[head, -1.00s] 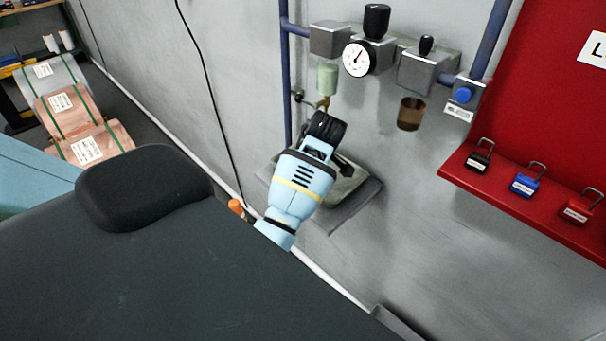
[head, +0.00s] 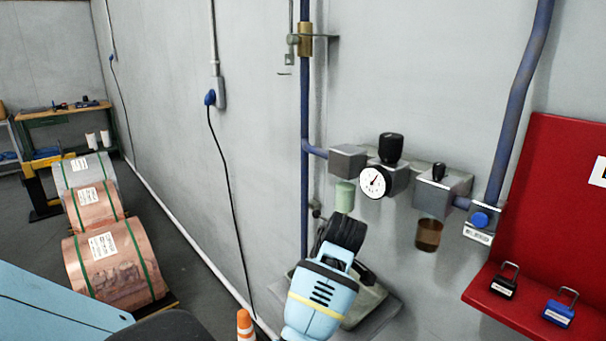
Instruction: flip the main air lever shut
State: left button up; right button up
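A brass valve (head: 306,40) sits on the vertical blue pipe near the top of the head view. What seems to be my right gripper (head: 341,232) is black, on a light blue wrist that rises from the bottom middle. It is well below the valve and in front of the wall, touching neither valve nor lever. I cannot see whether its fingers are open. My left gripper is out of view.
The gauge (head: 374,182), regulator block (head: 438,190) and blue button (head: 480,219) are on the wall right of the pipe. A red board with padlocks (head: 504,281) juts out at right. Copper rolls (head: 112,270) and an orange cone (head: 245,325) stand left.

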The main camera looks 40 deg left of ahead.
aim_at(290, 40)
jog(key=u, duration=1.5)
